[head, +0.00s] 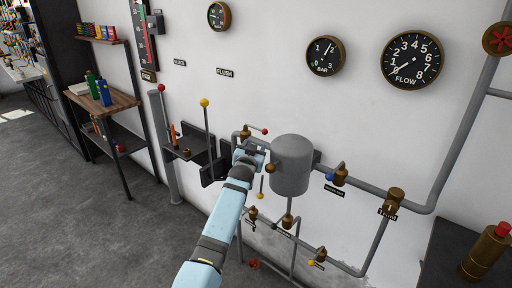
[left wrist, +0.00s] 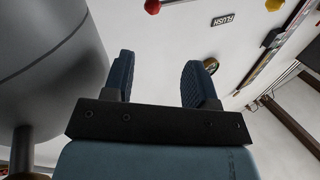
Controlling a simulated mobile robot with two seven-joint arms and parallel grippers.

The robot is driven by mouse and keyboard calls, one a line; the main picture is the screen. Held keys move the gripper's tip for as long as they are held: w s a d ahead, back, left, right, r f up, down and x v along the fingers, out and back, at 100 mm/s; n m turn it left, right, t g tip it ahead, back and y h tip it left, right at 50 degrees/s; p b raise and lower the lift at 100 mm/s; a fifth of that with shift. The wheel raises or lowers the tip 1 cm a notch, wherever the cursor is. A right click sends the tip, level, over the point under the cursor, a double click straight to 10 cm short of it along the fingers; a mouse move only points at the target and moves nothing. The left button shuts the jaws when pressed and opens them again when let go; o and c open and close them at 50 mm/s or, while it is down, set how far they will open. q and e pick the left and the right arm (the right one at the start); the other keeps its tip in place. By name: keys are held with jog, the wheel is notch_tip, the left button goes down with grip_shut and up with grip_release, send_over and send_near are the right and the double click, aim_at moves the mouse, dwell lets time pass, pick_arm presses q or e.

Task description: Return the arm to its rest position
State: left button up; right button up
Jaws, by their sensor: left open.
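My left arm reaches up from the bottom of the head view in light blue and dark grey. My left gripper (head: 252,150) is at the pipework by the wall, just left of the grey tank (head: 291,166). In the left wrist view the two dark fingers of the left gripper (left wrist: 160,78) stand apart with nothing between them. The tank (left wrist: 45,60) fills the left side of that view, close beside the fingers. The gripper hides part of the pipe and fittings behind it in the head view. My right gripper is not in view.
A lever with a yellow knob (head: 204,103) stands left of the gripper, and a red-knobbed lever (head: 264,131) is close to it. Pipes and brass valves (head: 340,175) run right and below. A shelf (head: 110,102) stands left. The floor (head: 110,230) at lower left is clear.

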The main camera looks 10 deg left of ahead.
pick_arm(q)
jog(key=s+a+f+g+h, duration=0.1)
jog(key=s+f+g, duration=0.1)
jog(key=s+f, duration=1.05)
jog(key=s+a+f+g, duration=0.2)
jog(key=s+f, duration=0.7)
jog(key=s, duration=0.6)
jog(key=s+d+f+g+h, duration=0.1)
jog(key=s+d+f+g, duration=0.1)
jog(key=s, duration=1.1)
jog(key=s+d+f+g+h, duration=0.2)
jog(key=s, duration=1.1)
notch_tip(320, 180, up, 12)
jog(key=m+p, duration=0.1)
jog(key=p, duration=1.2)
jog(key=shift+s+a+t, duration=0.15)
jog(key=shift+a+t, duration=0.15)
jog(key=shift+t, duration=0.1)
